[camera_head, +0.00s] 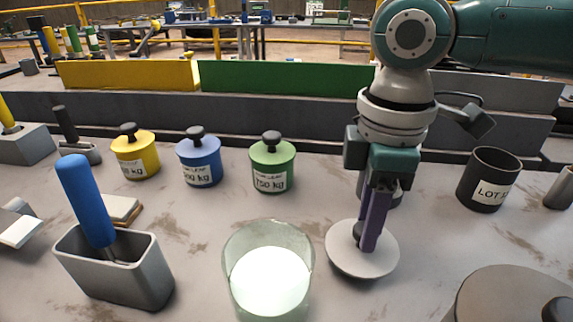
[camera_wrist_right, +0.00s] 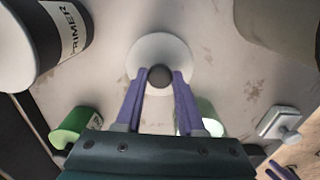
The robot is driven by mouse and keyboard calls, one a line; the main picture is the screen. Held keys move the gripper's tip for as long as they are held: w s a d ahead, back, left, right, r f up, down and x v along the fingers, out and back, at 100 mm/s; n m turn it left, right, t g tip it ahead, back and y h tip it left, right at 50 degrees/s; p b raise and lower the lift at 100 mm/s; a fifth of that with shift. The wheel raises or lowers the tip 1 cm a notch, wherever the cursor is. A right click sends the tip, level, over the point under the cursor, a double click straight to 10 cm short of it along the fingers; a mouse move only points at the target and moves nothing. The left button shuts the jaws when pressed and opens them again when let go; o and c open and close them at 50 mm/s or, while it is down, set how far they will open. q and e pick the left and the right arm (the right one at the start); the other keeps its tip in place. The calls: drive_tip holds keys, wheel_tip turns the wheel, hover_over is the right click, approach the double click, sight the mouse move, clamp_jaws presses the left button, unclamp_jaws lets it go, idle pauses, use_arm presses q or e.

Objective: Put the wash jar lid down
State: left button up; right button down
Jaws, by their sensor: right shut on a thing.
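The wash jar lid (camera_head: 345,262) is a pale round disc with a dark knob. My right gripper (camera_head: 367,236) is shut on that knob from above. In the right wrist view the lid (camera_wrist_right: 160,48) lies flat beyond the purple fingers, with the knob between the tips (camera_wrist_right: 160,77). The lid is level and at or very close to the table top; I cannot tell whether it touches. The open glass wash jar (camera_head: 268,275), with bright white contents, stands left of the lid. A purple piece at the lower right of the wrist view looks like my left gripper (camera_wrist_right: 281,172), mostly cut off.
Yellow (camera_head: 135,155), blue (camera_head: 200,161) and green (camera_head: 272,165) lidded pots stand behind the jar. A dark LOT pot (camera_head: 488,180) stands right of the lid. A large round grey-brown thing (camera_head: 505,292) is at the front right. A grey holder (camera_head: 130,270) with a blue-handled tool stands left.

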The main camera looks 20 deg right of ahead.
use_arm(q)
drive_tip(key=shift+f, duration=0.2)
use_arm(e)
drive_tip(key=shift+f, duration=0.8)
drive_tip(key=shift+f, duration=0.15)
drive_tip(key=c, duration=0.5)
unclamp_jaws()
use_arm(q)
wheel_tip(320, 180, up, 2)
drive_tip(key=shift+r+p, duration=0.1)
drive_tip(key=shift+p, duration=0.85)
use_arm(e)
wheel_tip(320, 180, up, 12)
drive_tip(key=shift+r, duration=0.2)
drive_tip(key=shift+a, duration=0.1)
